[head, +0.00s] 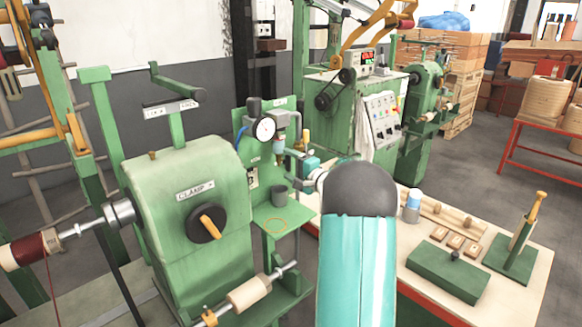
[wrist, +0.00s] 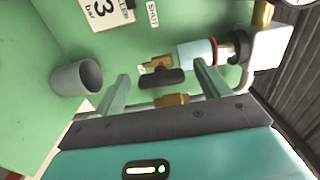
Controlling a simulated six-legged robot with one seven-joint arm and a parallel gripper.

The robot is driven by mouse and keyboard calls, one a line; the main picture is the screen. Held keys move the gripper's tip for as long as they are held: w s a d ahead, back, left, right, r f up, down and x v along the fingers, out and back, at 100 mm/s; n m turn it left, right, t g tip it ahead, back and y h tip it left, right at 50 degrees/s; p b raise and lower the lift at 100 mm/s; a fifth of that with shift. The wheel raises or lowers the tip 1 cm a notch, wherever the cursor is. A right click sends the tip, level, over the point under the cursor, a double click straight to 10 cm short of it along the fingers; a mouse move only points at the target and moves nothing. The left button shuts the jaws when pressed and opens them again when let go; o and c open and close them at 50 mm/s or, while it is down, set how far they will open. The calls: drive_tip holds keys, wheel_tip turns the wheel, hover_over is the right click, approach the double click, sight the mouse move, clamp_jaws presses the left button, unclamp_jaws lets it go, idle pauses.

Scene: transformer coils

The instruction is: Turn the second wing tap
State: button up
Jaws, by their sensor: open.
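In the wrist view a black wing tap handle (wrist: 161,77) lies roughly crosswise in the picture, with brass parts beside it. My gripper (wrist: 161,70) is open, with one pale green finger to the left of the handle and one to the right. I see gaps between both fingers and the handle; the depth between them is unclear. A brass fitting and grey pipe (wrist: 172,100) run behind the fingers. I cannot tell from the labels which tap is the second.
A grey cup (wrist: 75,79) is left of my gripper; it stands on the panel's shelf in the head view (head: 279,195). A pale blue cylinder with a red ring (wrist: 196,52) is close to the right finger. A dial gauge (head: 264,130) and green clamp machine (head: 190,205) are nearby.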

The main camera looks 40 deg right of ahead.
drive_tip(key=shift+s, duration=0.1)
drive_tip(key=s, duration=1.3)
drive_tip(key=shift+s+d, duration=0.2)
drive_tip(key=shift+s, duration=0.1)
drive_tip(key=s+a+r+n+g+y, duration=0.1)
drive_tip(key=a+n+g+y, duration=0.35)
drive_tip(key=a, duration=1.15)
drive_tip(key=a+r+n+g+y, duration=0.25)
drive_tip(key=a+n+g, duration=0.25)
drive_tip(key=a, duration=1.1)
drive_tip(key=s+a+f+n+g+h, duration=0.1)
drive_tip(key=s+a+n+h, duration=0.2)
drive_tip(key=s, duration=0.6)
drive_tip(key=s+a+f+n+g+h, duration=0.1)
drive_tip(key=s+a+n+h, duration=0.3)
drive_tip(key=s+a, duration=0.4)
drive_tip(key=shift+s+a+f+n+g+h, duration=0.25)
drive_tip(key=shift+s+f+n+g+h, duration=0.1)
drive_tip(key=shift+s+n+g, duration=0.15)
